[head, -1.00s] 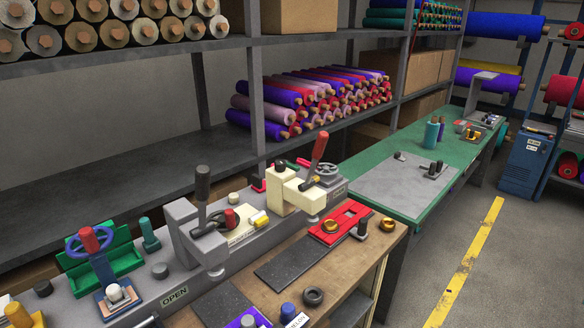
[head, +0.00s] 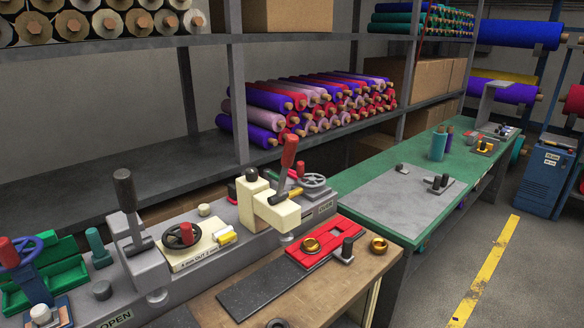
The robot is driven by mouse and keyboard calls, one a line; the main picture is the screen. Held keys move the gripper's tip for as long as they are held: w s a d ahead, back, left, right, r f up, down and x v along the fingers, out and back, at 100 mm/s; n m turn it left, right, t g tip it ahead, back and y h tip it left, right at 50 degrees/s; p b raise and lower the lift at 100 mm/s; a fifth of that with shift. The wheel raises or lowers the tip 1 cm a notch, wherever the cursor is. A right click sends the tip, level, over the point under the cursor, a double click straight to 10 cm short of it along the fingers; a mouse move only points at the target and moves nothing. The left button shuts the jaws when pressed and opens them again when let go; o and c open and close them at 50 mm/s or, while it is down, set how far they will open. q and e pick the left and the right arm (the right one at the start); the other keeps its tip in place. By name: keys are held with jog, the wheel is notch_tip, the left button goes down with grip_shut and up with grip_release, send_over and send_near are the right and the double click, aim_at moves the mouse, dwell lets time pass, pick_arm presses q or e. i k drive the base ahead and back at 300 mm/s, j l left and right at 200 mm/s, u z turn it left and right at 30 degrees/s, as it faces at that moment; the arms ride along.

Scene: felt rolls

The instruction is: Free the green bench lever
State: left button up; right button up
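The green bench (head: 436,159) runs from the middle toward the back right in the head view. A grey plate (head: 392,198) lies on its near part. A small fitting with black upright knobs (head: 437,184) stands on the plate, and a smaller dark knob (head: 402,168) is at its back edge. I cannot tell which part is the lever. Neither of my grippers is in view.
The nearer bench carries a black-handled lever (head: 126,192), a cream clamp with a red handle (head: 288,153), a red plate (head: 318,246) and a brass ring (head: 379,245). Shelves of felt rolls (head: 305,105) stand behind. Floor with a yellow stripe (head: 488,268) is clear at right.

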aim_at(268, 175)
jog(key=i+l, duration=0.15)
jog(key=l, duration=0.2)
jog(key=i+l+u, duration=0.15)
jog(key=i+l, duration=0.2)
jog(key=l, duration=0.3)
jog(key=i+l+u, duration=0.15)
jog(key=l, duration=0.2)
jog(key=i+l, duration=0.15)
jog(key=l, duration=0.25)
jog(key=i+l+u, duration=0.1)
jog(key=l, duration=0.25)
